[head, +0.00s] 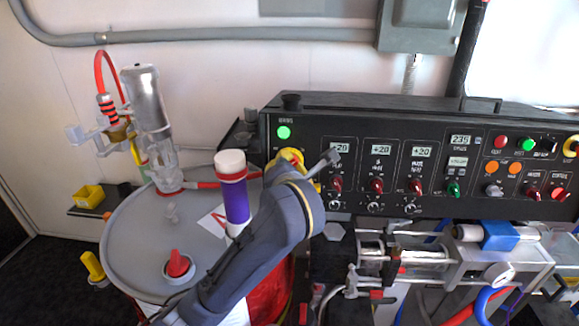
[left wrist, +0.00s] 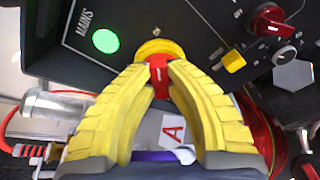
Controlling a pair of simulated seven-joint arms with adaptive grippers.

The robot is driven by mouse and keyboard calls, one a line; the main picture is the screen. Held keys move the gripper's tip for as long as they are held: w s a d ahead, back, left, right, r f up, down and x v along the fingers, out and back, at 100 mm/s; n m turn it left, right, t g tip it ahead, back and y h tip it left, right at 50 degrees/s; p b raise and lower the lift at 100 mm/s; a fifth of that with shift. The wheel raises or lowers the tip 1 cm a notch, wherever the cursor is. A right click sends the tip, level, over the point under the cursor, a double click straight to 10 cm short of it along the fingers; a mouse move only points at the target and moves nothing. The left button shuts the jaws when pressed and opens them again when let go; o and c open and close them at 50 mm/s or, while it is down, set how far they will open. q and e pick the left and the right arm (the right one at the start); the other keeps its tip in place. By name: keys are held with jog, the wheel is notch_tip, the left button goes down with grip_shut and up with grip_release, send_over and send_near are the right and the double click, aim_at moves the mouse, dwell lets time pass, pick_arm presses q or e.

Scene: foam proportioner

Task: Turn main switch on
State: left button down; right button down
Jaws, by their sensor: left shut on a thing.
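The main switch is a red knob (left wrist: 159,72) on a round yellow base (left wrist: 160,47), set in the black panel below the MAINS label. A lit green lamp (left wrist: 105,41) is beside it, and the lamp also shows in the head view (head: 283,132). My left gripper (left wrist: 158,76) has its yellow ridged fingers closed on both sides of the red knob. The fingertips hide part of the knob. In the head view my left arm covers most of the switch, and only some yellow shows past the wrist. My right gripper is in neither view.
The control panel (head: 355,205) carries several displays, red knobs and lamps right of my left wrist. A grey drum (head: 135,245) with a purple-and-white cylinder (head: 235,195) stands left of the arm. Metal pipework (head: 400,255) lies below the panel.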

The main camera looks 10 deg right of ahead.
pick_arm(q)
jog(key=shift+f, duration=0.1)
dwell(0.4)
jog(key=c, duration=1.3)
grip_release()
jog(key=shift+c, duration=0.2)
jog(key=v, duration=0.7)
jog(key=shift+s, duration=0.25)
jog(key=shift+a, duration=0.1)
